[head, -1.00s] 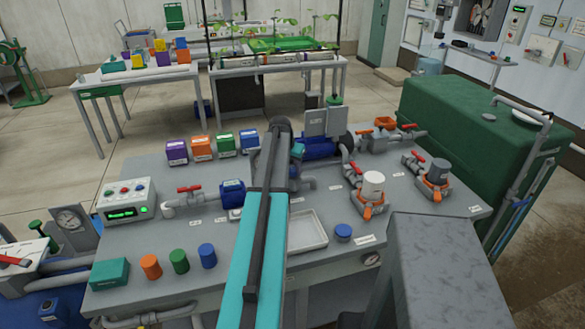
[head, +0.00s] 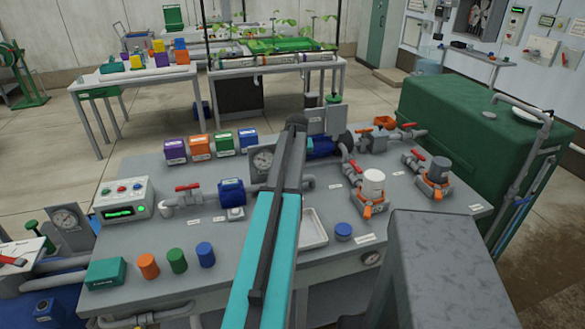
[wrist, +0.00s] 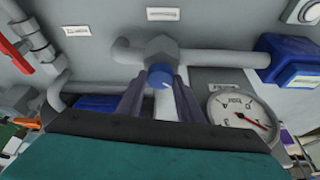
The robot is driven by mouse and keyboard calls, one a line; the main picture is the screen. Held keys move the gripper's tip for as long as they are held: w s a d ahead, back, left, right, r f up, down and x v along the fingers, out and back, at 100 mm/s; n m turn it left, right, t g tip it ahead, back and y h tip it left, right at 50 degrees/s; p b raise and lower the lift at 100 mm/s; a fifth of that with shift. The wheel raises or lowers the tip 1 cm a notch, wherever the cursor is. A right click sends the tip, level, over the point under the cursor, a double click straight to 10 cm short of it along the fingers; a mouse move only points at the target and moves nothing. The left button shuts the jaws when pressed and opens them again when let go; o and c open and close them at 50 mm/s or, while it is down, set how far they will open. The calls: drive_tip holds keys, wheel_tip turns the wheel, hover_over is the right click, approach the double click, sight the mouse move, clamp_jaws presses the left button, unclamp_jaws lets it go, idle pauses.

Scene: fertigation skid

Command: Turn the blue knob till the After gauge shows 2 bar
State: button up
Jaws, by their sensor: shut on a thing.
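The blue knob (wrist: 160,76) sits on a grey valve body in the pipe run in the wrist view. My gripper (wrist: 160,92) is shut on it, with one dark finger on each side. A round gauge (wrist: 243,114) with a white face and red needle stands just right of the knob in the wrist view. The needle points to the lower right; the exact value is too small to read surely. A gauge of this kind (head: 263,160) shows left of my arm in the head view. My arm hides the knob and my gripper there.
Blue box-shaped units flank the pipe, one at the right (wrist: 292,60) in the wrist view. In the head view, red-handled valves (head: 188,188), a white tray (head: 314,240) and several coloured containers (head: 200,148) crowd the bench. Another gauge (head: 65,218) stands far left.

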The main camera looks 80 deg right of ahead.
drive_tip(key=n+t+b, duration=0.1)
drive_tip(key=n, duration=0.2)
drive_tip(key=n+y+b, duration=0.1)
drive_tip(key=n, duration=0.2)
drive_tip(key=shift+s+d+f+t, duration=0.1)
drive_tip(key=shift+s+d+t, duration=0.1)
drive_tip(key=shift+t, duration=0.2)
drive_tip(key=shift+n+t+y+b, duration=0.25)
drive_tip(key=shift+n+y+b, duration=0.15)
drive_tip(key=shift+n, duration=0.7)
drive_tip(key=shift+n+t+y+b, duration=0.25)
drive_tip(key=shift+n+y, duration=0.25)
drive_tip(key=shift+n, duration=0.6)
drive_tip(key=o, duration=0.8)
drive_tip(key=shift+c, duration=0.2)
drive_tip(key=shift+s, duration=0.1)
drive_tip(key=b+v, duration=0.2)
drive_tip(key=v, duration=1.2)
